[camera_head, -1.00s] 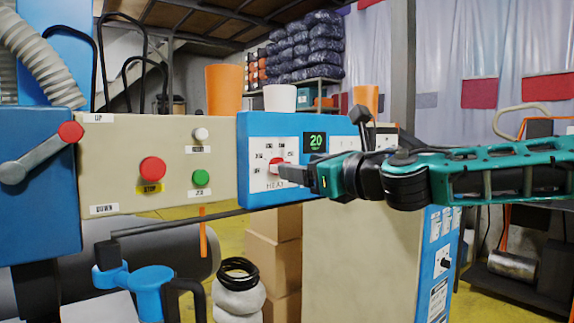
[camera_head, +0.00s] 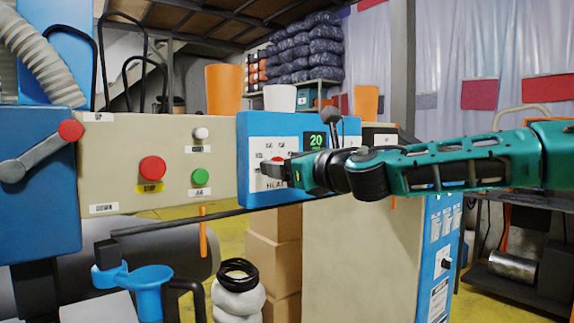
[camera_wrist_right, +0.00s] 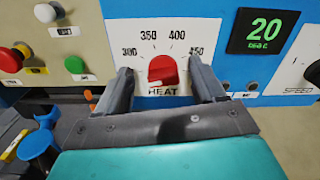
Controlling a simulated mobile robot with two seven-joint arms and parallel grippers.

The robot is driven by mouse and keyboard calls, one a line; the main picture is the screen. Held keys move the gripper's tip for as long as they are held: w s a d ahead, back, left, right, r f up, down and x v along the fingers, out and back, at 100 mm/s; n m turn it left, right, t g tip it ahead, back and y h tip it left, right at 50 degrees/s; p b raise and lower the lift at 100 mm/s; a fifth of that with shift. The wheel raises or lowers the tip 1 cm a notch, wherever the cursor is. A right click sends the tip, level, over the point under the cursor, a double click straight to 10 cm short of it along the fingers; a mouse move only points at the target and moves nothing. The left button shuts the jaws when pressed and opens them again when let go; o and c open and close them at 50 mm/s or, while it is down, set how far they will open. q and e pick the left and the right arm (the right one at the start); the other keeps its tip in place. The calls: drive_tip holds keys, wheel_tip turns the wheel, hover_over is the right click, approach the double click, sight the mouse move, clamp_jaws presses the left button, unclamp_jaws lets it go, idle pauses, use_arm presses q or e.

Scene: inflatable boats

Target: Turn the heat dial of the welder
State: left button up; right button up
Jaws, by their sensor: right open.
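The heat dial (camera_wrist_right: 162,70) is a red knob on a white scale plate marked HEAT, on the welder's blue panel (camera_head: 255,126). In the right wrist view it sits between the two open fingers of my right gripper (camera_wrist_right: 165,85), with space visible on both sides. In the head view the gripper (camera_head: 278,172) reaches in from the right and partly covers the dial (camera_head: 268,165). A green display (camera_wrist_right: 265,32) beside the scale reads 20. Whether the fingers touch the knob cannot be told. My left gripper is not in view.
Left of the welder panel, a beige panel holds a red stop button (camera_head: 152,168), a green button (camera_head: 200,177) and a white button (camera_head: 201,134). A grey lever with a red ball (camera_head: 71,130) is further left.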

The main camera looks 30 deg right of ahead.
drive_tip(key=c, duration=1.1)
drive_tip(key=shift+o, duration=0.2)
use_arm(q)
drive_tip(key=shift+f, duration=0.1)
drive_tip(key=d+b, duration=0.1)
drive_tip(key=b, duration=0.1)
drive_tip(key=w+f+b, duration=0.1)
drive_tip(key=b, duration=0.1)
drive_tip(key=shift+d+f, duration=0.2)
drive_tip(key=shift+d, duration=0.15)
use_arm(e)
drive_tip(key=m, duration=1.5)
drive_tip(key=d+m, duration=0.1)
drive_tip(key=m, duration=0.7)
drive_tip(key=shift+f+m, duration=0.3)
drive_tip(key=shift+f, duration=0.1)
